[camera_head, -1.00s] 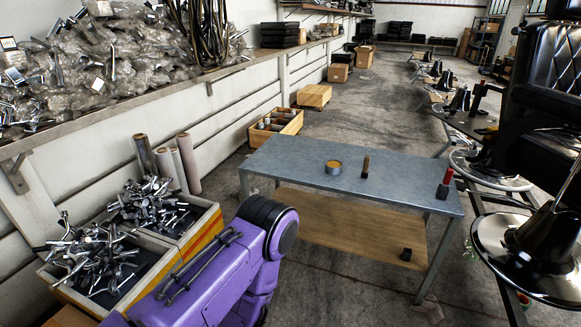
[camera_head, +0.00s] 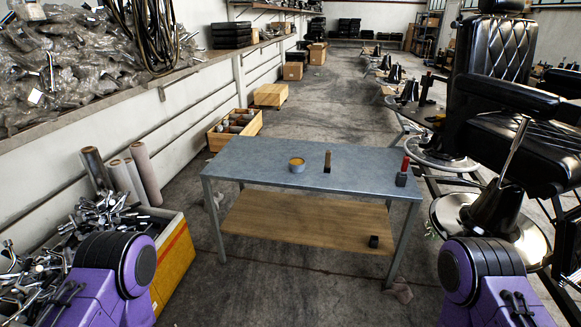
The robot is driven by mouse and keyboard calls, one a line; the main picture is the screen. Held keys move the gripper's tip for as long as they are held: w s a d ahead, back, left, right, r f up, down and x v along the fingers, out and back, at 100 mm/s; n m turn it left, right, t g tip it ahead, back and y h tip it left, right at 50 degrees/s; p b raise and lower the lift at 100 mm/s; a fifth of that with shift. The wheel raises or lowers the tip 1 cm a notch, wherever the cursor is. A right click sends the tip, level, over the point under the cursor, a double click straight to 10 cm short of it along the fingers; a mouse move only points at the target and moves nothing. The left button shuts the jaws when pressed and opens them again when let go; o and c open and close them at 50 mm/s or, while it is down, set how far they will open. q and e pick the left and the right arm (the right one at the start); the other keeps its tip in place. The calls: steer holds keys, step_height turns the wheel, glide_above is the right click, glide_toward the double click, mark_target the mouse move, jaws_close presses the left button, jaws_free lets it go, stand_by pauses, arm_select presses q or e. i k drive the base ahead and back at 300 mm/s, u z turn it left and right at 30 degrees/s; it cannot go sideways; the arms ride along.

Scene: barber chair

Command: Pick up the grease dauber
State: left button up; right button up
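A grey metal table (camera_head: 255,172) stands ahead of me. On its top are a round tin (camera_head: 296,165) with yellow contents, a small upright piece with a brown handle (camera_head: 328,157) and a dark foot, and an upright piece with a red handle (camera_head: 405,163) on a dark block (camera_head: 401,180) near the right end. The brown-handled piece looks like a dauber beside the tin, but it is too small to be sure. Purple links of my two arms show at the lower left and lower right. Neither gripper is in view.
A wooden shelf (camera_head: 290,220) under the tabletop bears a dark block (camera_head: 374,241). Boxes of metal parts (camera_head: 178,255) stand at the left. Black barber chairs (camera_head: 500,110) stand at the right. Floor in front of the table is clear.

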mark_target(328, 154)
steer(key=z, duration=0.5)
steer(key=i, duration=1.65)
steer(key=u, duration=0.85)
